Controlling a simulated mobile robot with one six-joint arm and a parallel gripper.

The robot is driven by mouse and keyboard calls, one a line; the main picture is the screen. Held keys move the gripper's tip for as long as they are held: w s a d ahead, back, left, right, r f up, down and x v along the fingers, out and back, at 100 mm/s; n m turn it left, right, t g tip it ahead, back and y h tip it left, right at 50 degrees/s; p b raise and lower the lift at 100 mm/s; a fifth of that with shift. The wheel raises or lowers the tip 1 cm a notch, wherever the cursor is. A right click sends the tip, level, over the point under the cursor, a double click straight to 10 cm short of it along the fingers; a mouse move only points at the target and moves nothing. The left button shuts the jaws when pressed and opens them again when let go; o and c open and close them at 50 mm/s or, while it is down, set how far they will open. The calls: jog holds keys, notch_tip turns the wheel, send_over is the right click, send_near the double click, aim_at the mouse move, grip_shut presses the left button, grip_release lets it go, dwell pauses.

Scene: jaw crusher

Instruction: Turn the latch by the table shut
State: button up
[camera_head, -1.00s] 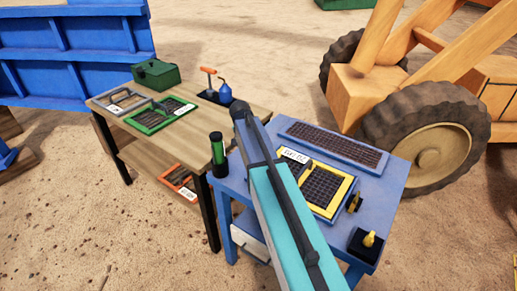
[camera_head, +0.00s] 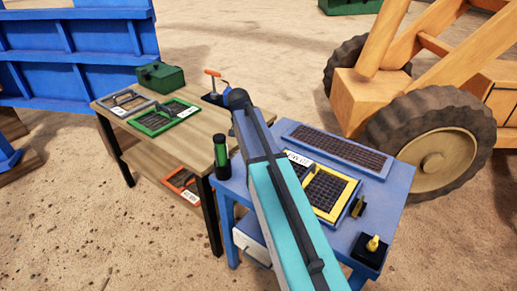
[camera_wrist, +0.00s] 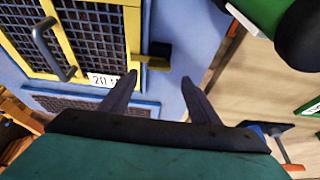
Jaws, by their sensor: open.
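In the wrist view a small latch (camera_wrist: 154,61), dark block with an olive-yellow bar, sits on the blue bench (camera_wrist: 190,30) beside the yellow-framed screen (camera_wrist: 133,30). The bar points toward the frame; I cannot tell whether it overlaps it. My gripper (camera_wrist: 160,82) is open and empty, its two fingertips either side of and just short of the latch. In the head view my arm hides this latch and my gripper. The yellow-framed screen (camera_head: 345,198) shows there, with another dark latch (camera_head: 358,207) at its right. The wooden table (camera_head: 200,150) stands to the left.
A green cylinder (camera_head: 220,150) stands by the bench's left edge, close to my gripper in the wrist view (camera_wrist: 270,15). A handle (camera_wrist: 52,48) rises from the screen. A black box with a yellow knob (camera_head: 371,250) is at the bench's right corner. A blue-framed screen (camera_head: 335,148) lies behind.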

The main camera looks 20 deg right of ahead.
jog(key=v, duration=0.6)
jog(key=shift+r+b, duration=0.35)
jog(key=shift+r, duration=0.05)
jog(key=shift+a, duration=0.15)
